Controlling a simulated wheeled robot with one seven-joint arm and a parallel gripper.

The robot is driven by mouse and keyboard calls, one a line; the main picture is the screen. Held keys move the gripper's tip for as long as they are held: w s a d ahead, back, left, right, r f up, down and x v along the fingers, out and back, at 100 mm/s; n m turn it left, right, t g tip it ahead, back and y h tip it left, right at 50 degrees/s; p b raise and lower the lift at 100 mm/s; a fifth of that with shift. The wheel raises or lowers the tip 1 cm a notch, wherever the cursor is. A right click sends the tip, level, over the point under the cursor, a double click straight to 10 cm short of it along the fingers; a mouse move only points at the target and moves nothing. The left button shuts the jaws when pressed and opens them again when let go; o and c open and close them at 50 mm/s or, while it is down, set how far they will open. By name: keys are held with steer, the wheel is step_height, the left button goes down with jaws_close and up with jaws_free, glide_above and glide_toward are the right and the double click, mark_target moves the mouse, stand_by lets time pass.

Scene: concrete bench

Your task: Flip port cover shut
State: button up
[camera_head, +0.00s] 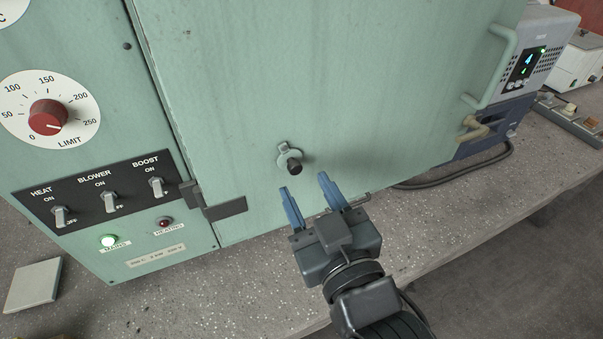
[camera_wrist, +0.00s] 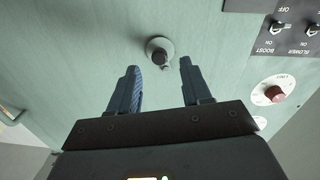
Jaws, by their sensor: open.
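The port cover (camera_head: 289,157) is a small pale metal piece with a dark round knob or port, low on the green door. I cannot tell from its small size how far it is swung. In the wrist view the port fitting (camera_wrist: 160,50) shows as a round plate with a dark centre, just beyond and between the fingertips. My gripper (camera_head: 304,183) has blue fingers spread apart, with nothing between them. It is in front of the door, just below the port in the head view. The fingers (camera_wrist: 158,65) appear apart from the fitting.
The green door (camera_head: 350,70) has a handle (camera_head: 497,65) on its right side. A hinge (camera_head: 225,209) is at its lower left, beside a panel with switches (camera_head: 110,200) and a red dial (camera_head: 47,117). The speckled bench (camera_head: 215,300) is below. A grey-blue device (camera_head: 525,70) stands right.

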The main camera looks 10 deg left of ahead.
mark_target(296, 171)
steer(key=shift+x, duration=1.7)
jaws_close()
